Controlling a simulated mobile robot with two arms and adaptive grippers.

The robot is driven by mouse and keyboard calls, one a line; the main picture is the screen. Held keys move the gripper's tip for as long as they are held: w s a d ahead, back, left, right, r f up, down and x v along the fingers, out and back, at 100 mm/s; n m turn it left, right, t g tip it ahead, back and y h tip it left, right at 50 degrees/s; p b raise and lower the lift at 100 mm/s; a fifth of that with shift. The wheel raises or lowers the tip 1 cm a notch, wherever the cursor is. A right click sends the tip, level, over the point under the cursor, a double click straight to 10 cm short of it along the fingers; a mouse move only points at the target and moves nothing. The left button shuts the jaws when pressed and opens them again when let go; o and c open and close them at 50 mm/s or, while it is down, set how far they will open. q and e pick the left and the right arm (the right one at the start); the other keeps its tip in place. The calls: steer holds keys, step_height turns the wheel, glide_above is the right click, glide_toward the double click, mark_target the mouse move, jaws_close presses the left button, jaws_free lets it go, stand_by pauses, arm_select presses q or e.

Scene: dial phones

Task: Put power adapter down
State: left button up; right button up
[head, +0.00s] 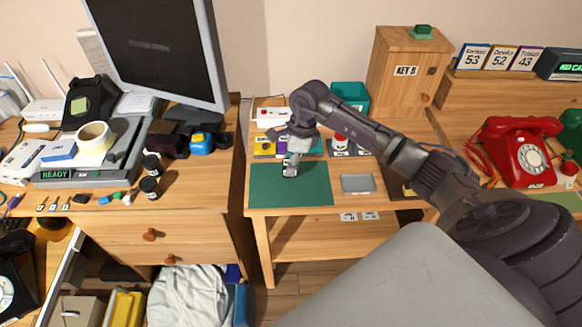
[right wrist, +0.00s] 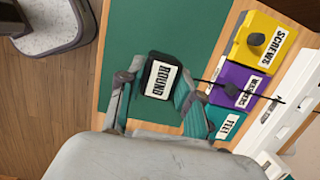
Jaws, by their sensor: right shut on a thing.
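The power adapter (right wrist: 161,76) is a small black block with a white label reading ROUND. My right gripper (right wrist: 160,88) is shut on it, one finger on each side. A thin dark cord runs from its side to the right, across the labelled bins. In the head view my right gripper (head: 291,163) points down over the green mat (head: 312,191), with the adapter (head: 289,173) small at its fingertips. The mat also shows behind the adapter in the right wrist view (right wrist: 140,28). I cannot tell whether the adapter touches the mat. My left gripper is not in view.
Labelled bins, yellow SCREWS (right wrist: 254,44), purple (right wrist: 238,78) and teal FEET (right wrist: 219,120), stand beside the mat. A grey tray (head: 357,184) lies right of it. The mat's right part is clear. A wooden KEY B cabinet (head: 402,55) and red phone (head: 520,150) stand farther right.

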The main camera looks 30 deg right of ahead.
step_height(320, 180, down, 2)
steer(key=shift+f, duration=0.5)
steer(key=o, duration=0.9)
steer(key=shift+r, duration=0.1)
steer(key=shift+r, duration=0.2)
steer(key=shift+s+d+r+b, duration=0.2)
steer(key=shift+d+r+b, duration=0.15)
steer(key=shift+r, duration=1.55)
steer(key=shift+s+d+r+b, duration=0.2)
steer(key=shift+s+d+r, duration=0.1)
steer(key=shift+r, duration=1.65)
steer(key=shift+s+d+r+b, duration=0.15)
steer(key=shift+d+r+b, duration=0.2)
steer(key=shift+r, duration=1.55)
